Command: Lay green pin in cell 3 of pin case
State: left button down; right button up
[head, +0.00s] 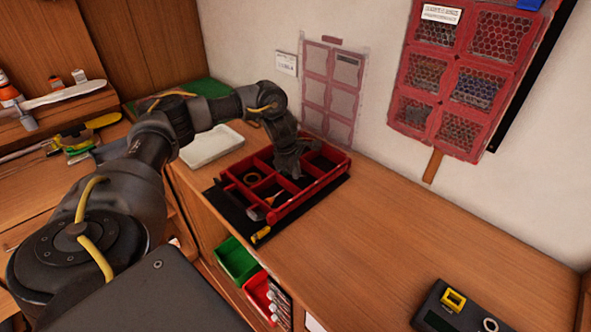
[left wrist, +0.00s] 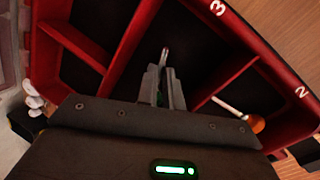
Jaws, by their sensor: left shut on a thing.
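The red pin case (head: 316,187) lies on the bench; the left wrist view shows its rim (left wrist: 277,66) with numbers 3 and 2. My left gripper (head: 294,166) is over the case, pointing down into it. In the left wrist view its fingers (left wrist: 163,78) are shut on a thin pin (left wrist: 165,53), of which only a small greyish-pink tip shows. My right gripper is not in view.
An orange-headed pin (left wrist: 257,123) lies in the cell by number 2. A white tray (head: 211,146) stands left of the case. The bench (head: 420,225) to the right is largely clear, with a dark device (head: 455,310) at its front.

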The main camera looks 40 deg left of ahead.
pick_arm(q)
jog(key=shift+f, duration=0.1)
jog(key=c, duration=1.5)
grip_release()
jog(key=shift+c, duration=0.2)
jog(key=shift+r, duration=0.3)
jog(key=shift+s+r, duration=0.1)
jog(key=shift+r, duration=0.25)
jog(key=p+v, duration=0.1)
jog(key=v, duration=1)
